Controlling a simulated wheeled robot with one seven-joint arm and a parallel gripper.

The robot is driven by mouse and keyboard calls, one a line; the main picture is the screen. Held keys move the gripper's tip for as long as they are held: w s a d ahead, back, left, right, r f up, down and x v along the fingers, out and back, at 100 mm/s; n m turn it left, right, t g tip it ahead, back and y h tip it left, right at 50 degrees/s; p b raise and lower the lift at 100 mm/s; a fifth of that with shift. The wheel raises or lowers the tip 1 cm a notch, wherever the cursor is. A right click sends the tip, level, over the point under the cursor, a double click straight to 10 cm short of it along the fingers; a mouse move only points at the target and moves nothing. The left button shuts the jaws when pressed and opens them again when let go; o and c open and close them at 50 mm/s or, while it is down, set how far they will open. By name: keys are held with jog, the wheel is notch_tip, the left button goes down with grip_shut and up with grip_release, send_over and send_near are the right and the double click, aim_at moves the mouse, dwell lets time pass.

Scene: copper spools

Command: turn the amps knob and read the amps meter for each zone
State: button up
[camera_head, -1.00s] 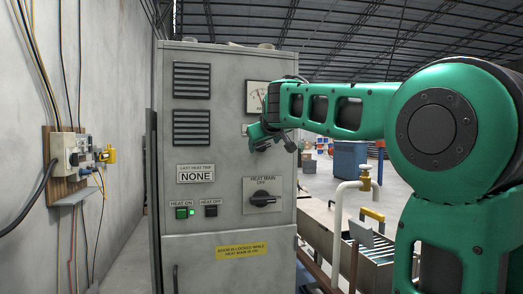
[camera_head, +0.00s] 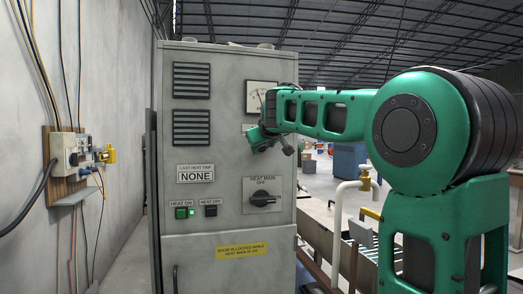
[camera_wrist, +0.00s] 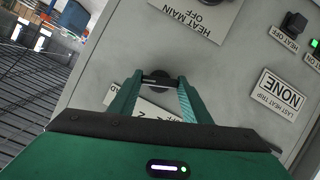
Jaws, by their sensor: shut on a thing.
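My gripper (camera_wrist: 157,84) is shut on a small dark knob (camera_wrist: 157,77) on the grey cabinet front in the wrist view. In the head view my gripper (camera_head: 262,138) is at the cabinet's right side, just below the meter, and hides the knob. The meter (camera_head: 259,96) has a white face and a red needle; my arm covers its right part, and the reading is too small to tell. A label plate (camera_wrist: 128,116) beside the knob is mostly hidden by my gripper. A "LAST HEAT TRIP" plate (camera_head: 195,173) reads NONE.
The grey cabinet (camera_head: 225,140) carries a HEAT MAIN switch (camera_head: 262,198) below my gripper, a lit green HEAT ON button (camera_head: 182,212) and a HEAT OFF button (camera_head: 211,210). A cream pipe (camera_head: 339,215) stands to the right. A wall closes the left side.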

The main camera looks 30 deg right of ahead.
jog(key=n+h, duration=0.2)
jog(key=shift+w+a+f+n, duration=0.15)
jog(key=shift+a+n, duration=0.1)
jog(key=shift+n, duration=0.15)
jog(key=shift+f+n+h, duration=0.1)
jog(key=shift+n+h, duration=0.4)
jog(key=shift+n, duration=0.5)
jog(key=o, duration=1)
jog(key=shift+o, duration=0.2)
jog(key=v, duration=1.1)
jog(key=shift+w+f, duration=0.1)
